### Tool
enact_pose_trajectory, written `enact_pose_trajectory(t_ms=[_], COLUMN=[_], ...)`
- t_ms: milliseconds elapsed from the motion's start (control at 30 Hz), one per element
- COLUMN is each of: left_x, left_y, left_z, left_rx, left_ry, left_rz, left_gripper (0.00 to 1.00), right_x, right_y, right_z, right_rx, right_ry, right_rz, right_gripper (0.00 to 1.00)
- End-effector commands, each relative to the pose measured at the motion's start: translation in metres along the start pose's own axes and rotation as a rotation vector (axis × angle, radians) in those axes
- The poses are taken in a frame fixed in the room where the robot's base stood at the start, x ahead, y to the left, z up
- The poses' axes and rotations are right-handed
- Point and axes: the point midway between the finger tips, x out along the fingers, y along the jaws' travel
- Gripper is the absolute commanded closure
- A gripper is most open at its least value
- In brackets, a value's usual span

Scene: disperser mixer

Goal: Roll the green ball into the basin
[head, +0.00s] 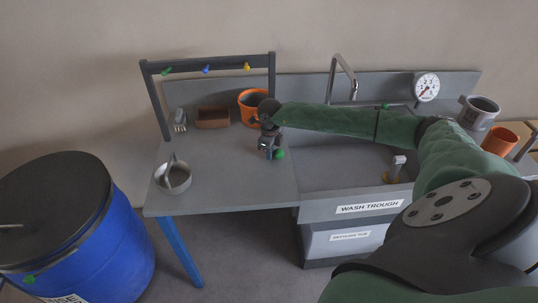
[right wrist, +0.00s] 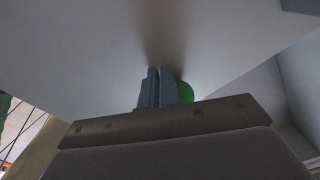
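The green ball (head: 279,154) sits on the grey worktop (head: 225,190), near its right edge beside the trough. The basin is the sunken wash trough (head: 335,172), directly right of the worktop. My right gripper (head: 270,154) points down at the worktop, just left of the ball. In the right wrist view its fingers (right wrist: 160,88) are together with nothing seen between them. The ball (right wrist: 186,92) shows there just right of the fingers, partly hidden behind them and the gripper body. I cannot tell whether they touch. My left gripper is not in view.
A metal pan (head: 174,178) stands at the worktop's front left. A brown block (head: 212,118) and an orange pot (head: 250,104) stand at the back. A tap (head: 346,70) rises behind the trough. A blue drum (head: 90,245) stands left. The worktop's middle is clear.

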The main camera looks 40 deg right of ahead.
Motion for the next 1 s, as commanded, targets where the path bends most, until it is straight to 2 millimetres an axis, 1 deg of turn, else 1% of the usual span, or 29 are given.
enact_pose_trajectory(t_ms=[33, 1000], left_x=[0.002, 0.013], left_y=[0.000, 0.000], left_z=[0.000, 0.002], left_rx=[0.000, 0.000], left_ry=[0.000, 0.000], left_rz=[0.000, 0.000], left_gripper=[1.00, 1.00], right_x=[0.009, 0.010], right_y=[-0.002, -0.025], right_z=[-0.009, -0.051], right_rx=[0.003, 0.003], right_ry=[0.018, 0.021], right_rz=[0.001, 0.001], right_gripper=[1.00, 1.00])
